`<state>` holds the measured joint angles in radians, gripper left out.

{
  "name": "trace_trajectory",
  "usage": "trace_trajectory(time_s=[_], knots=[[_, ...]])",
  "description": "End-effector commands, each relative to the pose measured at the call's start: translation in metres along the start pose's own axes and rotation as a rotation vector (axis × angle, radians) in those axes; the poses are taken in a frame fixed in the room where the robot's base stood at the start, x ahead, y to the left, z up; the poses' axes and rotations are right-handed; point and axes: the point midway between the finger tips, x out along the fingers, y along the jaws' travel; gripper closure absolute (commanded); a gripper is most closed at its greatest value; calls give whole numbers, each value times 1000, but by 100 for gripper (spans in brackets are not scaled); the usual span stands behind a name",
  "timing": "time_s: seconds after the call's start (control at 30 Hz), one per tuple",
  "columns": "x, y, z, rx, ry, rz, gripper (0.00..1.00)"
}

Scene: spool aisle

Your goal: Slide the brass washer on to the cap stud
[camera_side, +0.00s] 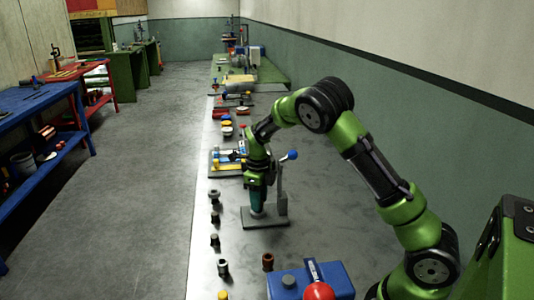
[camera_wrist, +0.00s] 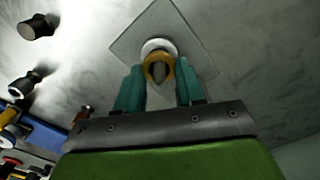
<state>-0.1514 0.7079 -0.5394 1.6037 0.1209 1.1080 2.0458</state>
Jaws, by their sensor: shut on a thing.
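My gripper (camera_wrist: 159,84) has its two teal fingers shut on the brass washer (camera_wrist: 147,68), one on each side. A grey rounded stud tip (camera_wrist: 158,73) shows within the washer's hole. A pale round collar (camera_wrist: 156,44) shows just beyond the washer, over a square grey base plate (camera_wrist: 190,35). How far down the stud the washer sits cannot be told. In the side view my gripper (camera_side: 257,202) points down, low over the base plate (camera_side: 268,224), and hides the washer and most of the stud.
An upright grey post with a blue-ball lever (camera_side: 290,155) stands on the plate, right beside my gripper. Several dark knobs (camera_side: 215,218) line the bench's left edge. A blue box (camera_side: 325,283) with a red ball is in front. Trays and parts lie farther back.

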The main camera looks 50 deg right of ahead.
Motion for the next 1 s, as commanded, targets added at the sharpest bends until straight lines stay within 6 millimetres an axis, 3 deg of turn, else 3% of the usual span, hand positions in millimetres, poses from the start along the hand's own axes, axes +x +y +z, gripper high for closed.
trace_trajectory(time_s=[0.23, 0.27, 0.43, 0.77, 0.87, 1.0], knots=[[0, 0, 0, 0, 0, 0, 91], [0, 0, 0, 0, 0, 0, 59], [0, 0, 0, 0, 0, 0, 33], [-2, 0, 0, 0, -1, 0, 32], [-11, 0, 1, -1, -3, -1, 32], [-37, 0, 1, -3, -5, -2, 32]])
